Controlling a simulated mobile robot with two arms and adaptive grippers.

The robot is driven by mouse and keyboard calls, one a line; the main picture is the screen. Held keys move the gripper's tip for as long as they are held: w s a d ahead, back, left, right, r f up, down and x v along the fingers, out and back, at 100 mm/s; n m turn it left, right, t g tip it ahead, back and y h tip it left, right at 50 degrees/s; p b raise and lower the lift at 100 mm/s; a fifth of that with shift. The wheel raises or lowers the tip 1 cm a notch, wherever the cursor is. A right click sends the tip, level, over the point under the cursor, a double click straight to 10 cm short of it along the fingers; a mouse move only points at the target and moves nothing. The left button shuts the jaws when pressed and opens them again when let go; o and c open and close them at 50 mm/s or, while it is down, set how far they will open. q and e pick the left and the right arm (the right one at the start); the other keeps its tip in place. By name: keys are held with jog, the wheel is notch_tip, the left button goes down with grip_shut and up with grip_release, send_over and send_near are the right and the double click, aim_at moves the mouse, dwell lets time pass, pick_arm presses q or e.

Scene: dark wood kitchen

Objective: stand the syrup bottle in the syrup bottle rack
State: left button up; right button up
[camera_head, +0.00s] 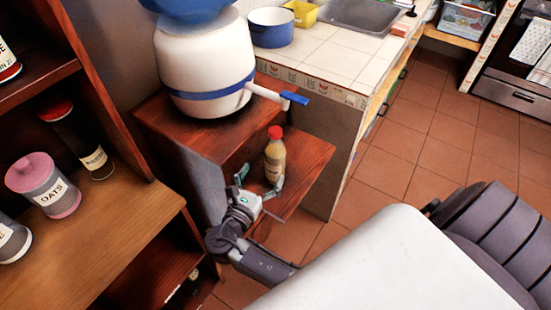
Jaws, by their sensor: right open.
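The syrup bottle (275,158) has a red cap and pale yellow-brown contents. It stands upright on the lower wooden shelf (307,157) of the stand under the water dispenser. My right gripper (262,181) is open on the near side of the bottle. One finger is to the left of the bottle and the other is at its lower right. I cannot tell whether either touches it. I cannot make out a separate syrup bottle rack; the lower shelf may be it. My left gripper is not in view.
A white water dispenser (204,65) with a blue-tipped tap (293,98) stands above and behind the bottle. Shelves with jars (43,185) are at left. A tiled counter (335,60) with a blue pot (271,27) is behind. Tiled floor (400,160) is clear at right.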

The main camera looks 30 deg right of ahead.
aim_at(276, 153)
jog(key=x, duration=0.4)
jog(key=p+x, duration=0.1)
jog(key=x, duration=0.3)
jog(key=shift+d+f, duration=0.2)
jog(key=shift+d, duration=0.15)
jog(key=shift+r, duration=0.1)
jog(key=c, duration=1.7)
